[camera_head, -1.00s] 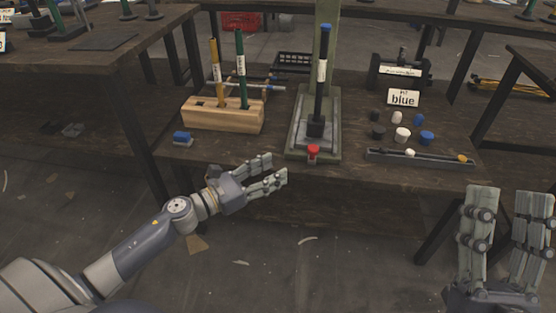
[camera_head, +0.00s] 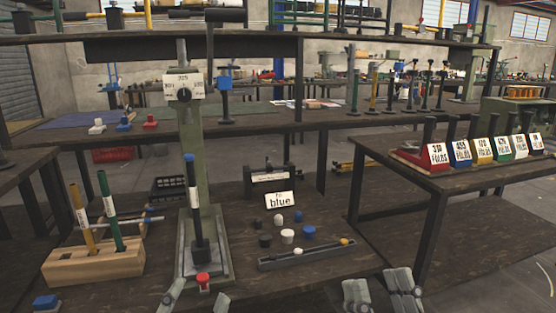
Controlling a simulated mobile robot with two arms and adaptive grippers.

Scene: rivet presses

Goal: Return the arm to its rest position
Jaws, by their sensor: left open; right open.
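My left gripper (camera_head: 196,300) shows only its fingertips at the bottom edge, in front of the rivet press base. The fingers are apart with nothing seen between them. My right gripper (camera_head: 380,287) shows its fingers at the bottom, right of the press. They are spread and empty, off the front of the table. Both arms and the gripper palms are below the picture. The press (camera_head: 190,130) stands upright with a blue-topped black tool (camera_head: 195,210) on its base and a red button (camera_head: 203,280) in front.
A wooden block (camera_head: 93,263) holding a yellow and a green tool stands left of the press. A grey tray (camera_head: 307,254), several small caps and a "blue" sign (camera_head: 280,199) lie right. A side table (camera_head: 445,180) carries numbered coloured holders. Floor at lower right is clear.

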